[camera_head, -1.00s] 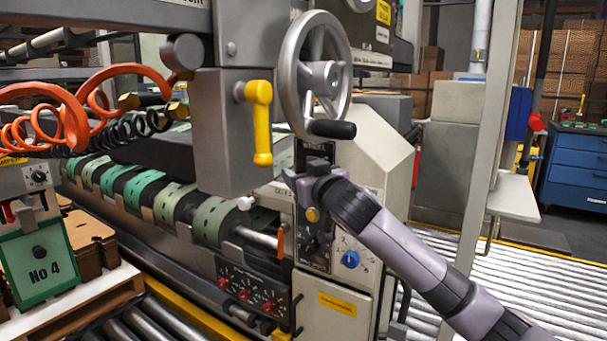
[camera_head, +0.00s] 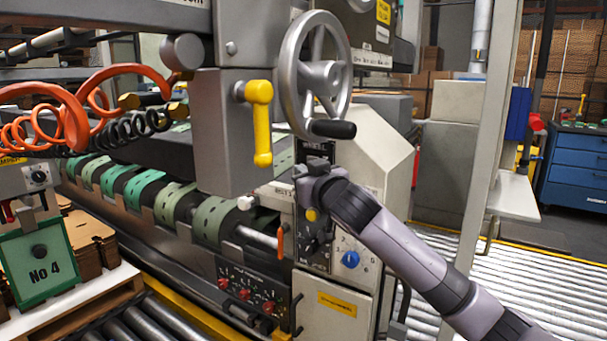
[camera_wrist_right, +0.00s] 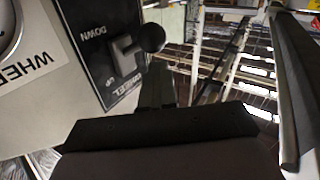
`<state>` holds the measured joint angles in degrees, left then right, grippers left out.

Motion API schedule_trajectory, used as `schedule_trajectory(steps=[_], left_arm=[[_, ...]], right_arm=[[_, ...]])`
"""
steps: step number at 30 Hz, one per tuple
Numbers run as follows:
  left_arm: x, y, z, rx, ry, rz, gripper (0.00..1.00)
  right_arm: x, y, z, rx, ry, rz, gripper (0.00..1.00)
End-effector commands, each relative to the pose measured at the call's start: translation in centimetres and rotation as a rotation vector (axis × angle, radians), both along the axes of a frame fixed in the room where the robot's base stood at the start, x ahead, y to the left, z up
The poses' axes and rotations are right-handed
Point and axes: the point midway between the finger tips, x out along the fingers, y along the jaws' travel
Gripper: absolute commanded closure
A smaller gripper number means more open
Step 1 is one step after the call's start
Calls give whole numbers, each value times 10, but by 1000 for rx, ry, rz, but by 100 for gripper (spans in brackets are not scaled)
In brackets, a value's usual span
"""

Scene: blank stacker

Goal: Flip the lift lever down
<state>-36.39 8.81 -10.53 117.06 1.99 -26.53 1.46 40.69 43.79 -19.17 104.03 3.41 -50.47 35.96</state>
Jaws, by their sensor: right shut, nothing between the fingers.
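The lever shows in the right wrist view as a short grey arm with a black ball knob (camera_wrist_right: 151,38). It stands on a black plate (camera_wrist_right: 97,55) printed with DOWN and, at the other end, what looks like UP. My right gripper (camera_wrist_right: 157,88) is shut and empty, its dark fingers just beside the knob and plate; I cannot tell whether they touch. In the head view my right gripper (camera_head: 306,177) is at the upper part of the black control panel (camera_head: 316,257) and hides the lever. My left gripper is not in view.
A large grey handwheel (camera_head: 320,75) with a black handle hangs just above my right gripper. A yellow lever (camera_head: 260,122) is to its left. A blue knob (camera_head: 350,259) is below on the cabinet. Roller conveyor (camera_head: 500,290) lies at the right.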

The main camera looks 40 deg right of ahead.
Motion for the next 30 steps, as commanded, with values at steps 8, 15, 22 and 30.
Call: schedule_trajectory(steps=[8, 15, 22, 30], left_arm=[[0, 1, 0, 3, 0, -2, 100], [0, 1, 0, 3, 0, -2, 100], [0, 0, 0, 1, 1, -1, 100], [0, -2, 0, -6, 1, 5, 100]], right_arm=[[0, 0, 0, 0, 0, 0, 100], [0, 0, 0, 0, 0, 0, 100], [0, 0, 0, 0, 0, 0, 60], [0, 0, 0, 0, 0, 0, 44]])
